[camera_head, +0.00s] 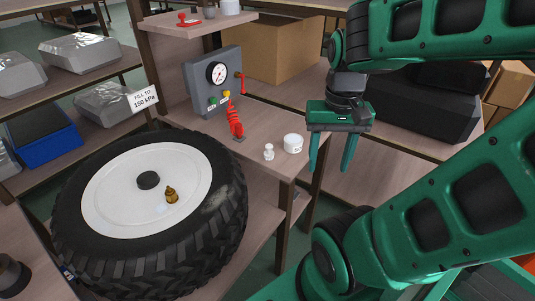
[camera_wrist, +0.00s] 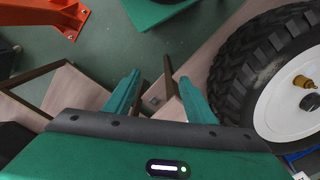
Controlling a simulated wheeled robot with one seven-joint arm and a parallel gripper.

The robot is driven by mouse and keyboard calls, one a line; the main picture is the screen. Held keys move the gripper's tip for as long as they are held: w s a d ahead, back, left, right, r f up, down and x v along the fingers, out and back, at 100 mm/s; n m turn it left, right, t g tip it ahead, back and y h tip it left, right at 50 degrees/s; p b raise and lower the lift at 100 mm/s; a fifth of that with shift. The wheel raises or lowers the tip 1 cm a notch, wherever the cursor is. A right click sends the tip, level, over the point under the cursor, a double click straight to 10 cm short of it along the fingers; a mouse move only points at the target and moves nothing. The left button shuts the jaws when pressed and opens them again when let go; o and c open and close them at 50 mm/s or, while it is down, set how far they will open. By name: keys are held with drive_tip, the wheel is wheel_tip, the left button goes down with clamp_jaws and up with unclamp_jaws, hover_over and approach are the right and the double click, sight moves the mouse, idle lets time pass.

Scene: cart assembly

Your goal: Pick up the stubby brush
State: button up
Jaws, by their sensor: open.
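My gripper (camera_head: 330,167) is open and empty, fingers pointing down, just right of the small shelf's corner. In the wrist view, its fingers (camera_wrist: 161,78) are apart with a shelf corner and post between and below them. I cannot identify the stubby brush for certain. A small pale knobbed piece (camera_head: 269,152) stands on the shelf, left of the gripper, next to a white round tub (camera_head: 293,143). A brass knobbed piece (camera_head: 172,195) and a black round piece (camera_head: 148,180) are on the wheel's white hub; both also show in the wrist view.
A large black-tyred wheel (camera_head: 220,213) lies at the left. A cardboard box (camera_head: 270,50) and a black case (camera_head: 425,110) are behind. Wooden posts stand near the gripper.

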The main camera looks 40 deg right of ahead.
drive_tip(key=w+d+m, duration=0.2)
drive_tip(key=w+m, duration=0.4)
drive_tip(key=w, duration=0.6)
drive_tip(key=m+y, duration=0.1)
drive_tip(key=m, duration=0.6)
approach(269, 145)
drive_tip(key=shift+d+f, duration=0.2)
drive_tip(key=shift+f, duration=0.6)
drive_tip(key=shift+a+f, duration=0.2)
drive_tip(key=shift+f, duration=1.45)
drive_tip(key=shift+a+f, duration=0.2)
drive_tip(key=shift+f, duration=1.45)
drive_tip(key=shift+a+f, duration=0.25)
drive_tip(key=shift+f, duration=1.45)
drive_tip(key=c, duration=1.2)
